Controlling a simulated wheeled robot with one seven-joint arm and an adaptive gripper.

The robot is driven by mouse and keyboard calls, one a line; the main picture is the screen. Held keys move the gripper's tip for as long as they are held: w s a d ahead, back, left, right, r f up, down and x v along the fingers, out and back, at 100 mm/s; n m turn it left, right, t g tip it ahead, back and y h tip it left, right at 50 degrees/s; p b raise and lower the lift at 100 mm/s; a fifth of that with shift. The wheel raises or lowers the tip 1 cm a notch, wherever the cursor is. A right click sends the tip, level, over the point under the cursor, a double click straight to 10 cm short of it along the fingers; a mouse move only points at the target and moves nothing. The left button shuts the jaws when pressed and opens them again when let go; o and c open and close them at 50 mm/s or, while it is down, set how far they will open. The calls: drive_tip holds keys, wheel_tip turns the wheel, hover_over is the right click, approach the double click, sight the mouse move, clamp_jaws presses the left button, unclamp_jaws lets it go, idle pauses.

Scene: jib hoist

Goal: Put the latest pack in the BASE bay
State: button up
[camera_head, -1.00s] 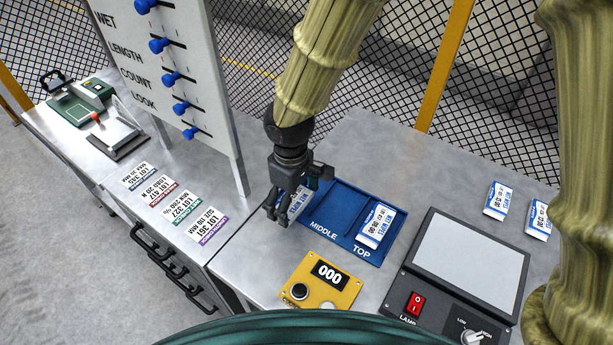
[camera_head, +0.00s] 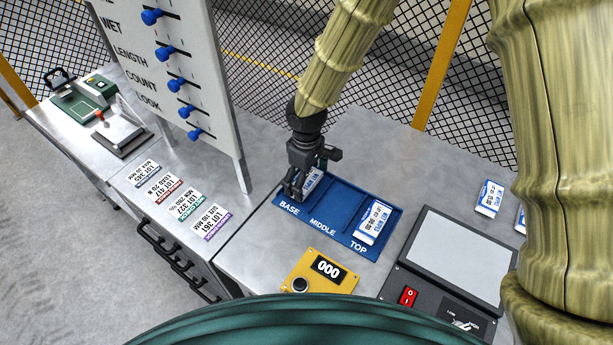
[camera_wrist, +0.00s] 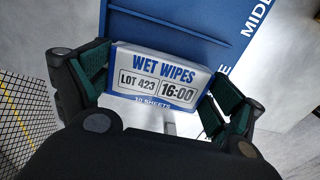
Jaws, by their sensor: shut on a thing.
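My gripper (camera_head: 303,188) is shut on a white and blue wet wipes pack (camera_head: 313,180). In the wrist view the pack (camera_wrist: 160,77) sits between the two fingers (camera_wrist: 158,90) and reads LOT 423, 16:00. In the head view the gripper and pack are over the BASE end of the blue tray (camera_head: 345,238), whose bays are labelled BASE, MIDDLE and TOP. The fingers partly hide the BASE bay, and I cannot tell whether the pack touches its floor. Another pack (camera_head: 374,222) lies in the TOP bay, reading 08:00. The MIDDLE bay (camera_head: 341,200) is empty.
A yellow counter box (camera_head: 322,275) reading 000 and a dark lamp panel (camera_head: 455,260) stand in front of and right of the tray. Another pack (camera_head: 488,198) lies at right, with one more at the edge. A white slider board (camera_head: 180,70) stands at left.

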drive_tip(key=shift+f, duration=0.3)
drive_tip(key=shift+f, duration=0.2)
drive_tip(key=o, duration=0.7)
drive_tip(key=shift+r, duration=0.1)
wheel_tip(320, 180, up, 12)
drive_tip(key=b, duration=0.2)
drive_tip(key=shift+r+b, duration=0.15)
drive_tip(key=shift+b, duration=0.15)
